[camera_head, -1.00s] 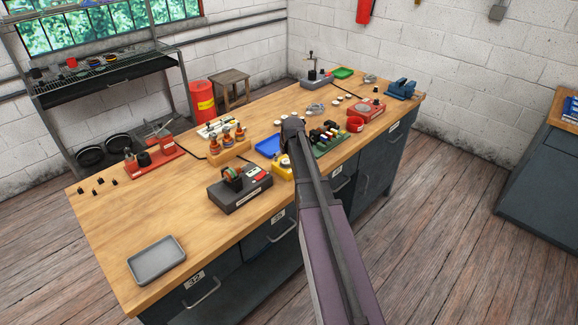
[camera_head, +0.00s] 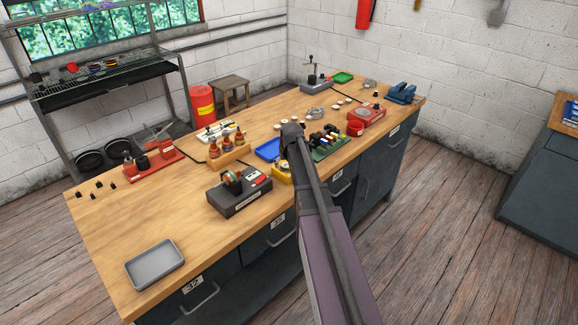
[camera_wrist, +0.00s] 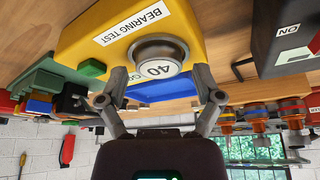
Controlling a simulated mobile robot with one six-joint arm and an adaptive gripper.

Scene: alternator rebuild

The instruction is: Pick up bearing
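A yellow block (camera_wrist: 95,45) marked "BEARING TEST" fills the upper middle of the wrist view. On its near face is a round metal piece (camera_wrist: 155,47), with a white face reading "40" beside it; this looks like the bearing, but I cannot tell for certain. My gripper (camera_wrist: 160,76) is open, with one finger on either side of the round piece and visible gaps to both. In the head view only a bit of the yellow block (camera_head: 281,174) shows beside my arm, which hides my gripper and the round piece.
A blue tray (camera_head: 267,149) and a green rack (camera_head: 330,148) of small parts stand close by on the wooden bench (camera_head: 130,218). A black tester (camera_head: 240,194) stands left of the yellow block. A grey tray (camera_head: 154,264) lies at the front left, with bare bench around it.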

